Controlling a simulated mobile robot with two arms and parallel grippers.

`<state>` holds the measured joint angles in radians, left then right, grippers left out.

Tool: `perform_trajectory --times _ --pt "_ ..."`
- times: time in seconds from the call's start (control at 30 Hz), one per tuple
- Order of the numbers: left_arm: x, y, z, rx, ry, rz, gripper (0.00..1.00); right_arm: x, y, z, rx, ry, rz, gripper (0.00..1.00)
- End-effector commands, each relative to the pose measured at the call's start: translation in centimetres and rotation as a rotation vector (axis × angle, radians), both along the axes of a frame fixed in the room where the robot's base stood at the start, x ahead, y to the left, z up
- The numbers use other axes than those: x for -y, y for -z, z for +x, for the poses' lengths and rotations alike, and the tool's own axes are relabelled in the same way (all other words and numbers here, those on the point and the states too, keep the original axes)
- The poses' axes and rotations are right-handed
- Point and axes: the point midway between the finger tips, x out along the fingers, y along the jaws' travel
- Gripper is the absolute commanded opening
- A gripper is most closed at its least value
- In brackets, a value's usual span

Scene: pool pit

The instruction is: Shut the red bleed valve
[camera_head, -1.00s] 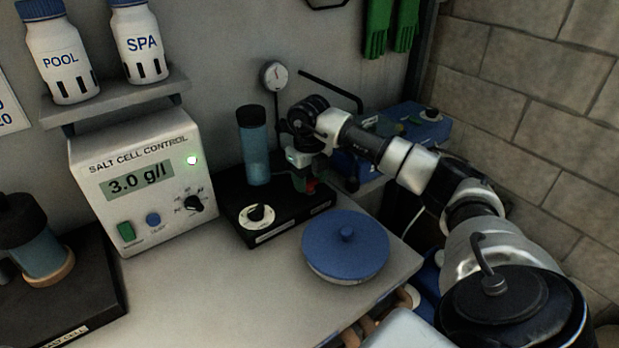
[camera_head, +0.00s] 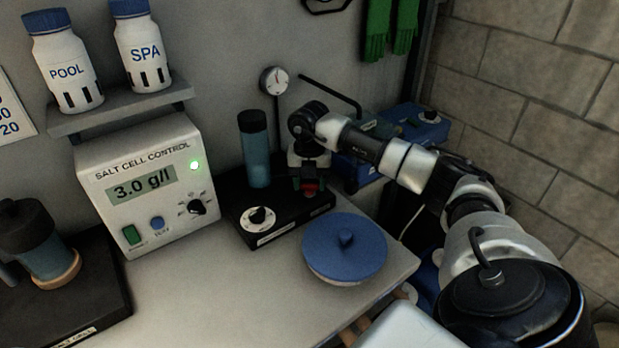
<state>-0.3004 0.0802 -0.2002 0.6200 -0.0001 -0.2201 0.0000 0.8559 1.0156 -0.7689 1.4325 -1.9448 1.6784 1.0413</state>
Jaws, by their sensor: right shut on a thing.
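The red bleed valve (camera_head: 311,189) shows as a small red patch low on the right side of a black base (camera_head: 262,228), beside a blue-grey cylinder (camera_head: 256,158). My right gripper (camera_head: 309,184) comes down over it from above and is shut on it. The fingers hide most of the valve, so how far it is turned cannot be told. My left gripper does not show.
A white dial (camera_head: 258,218) sits at the base's front. A blue lid (camera_head: 345,248) lies close in front on the counter. A gauge (camera_head: 274,80) stands behind. The salt cell control box (camera_head: 150,190) is at left. The counter's front middle is clear.

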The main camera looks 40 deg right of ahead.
Motion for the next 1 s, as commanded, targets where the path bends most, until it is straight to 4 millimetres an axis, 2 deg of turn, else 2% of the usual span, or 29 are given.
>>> perform_trajectory --times 0.6,1.0 --pt "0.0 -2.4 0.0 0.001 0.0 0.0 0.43 0.1 -0.3 0.1 0.005 0.579 -0.002 0.27" --pt "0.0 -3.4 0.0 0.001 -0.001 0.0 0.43 0.1 -0.3 0.1 0.006 0.833 -0.002 0.27"
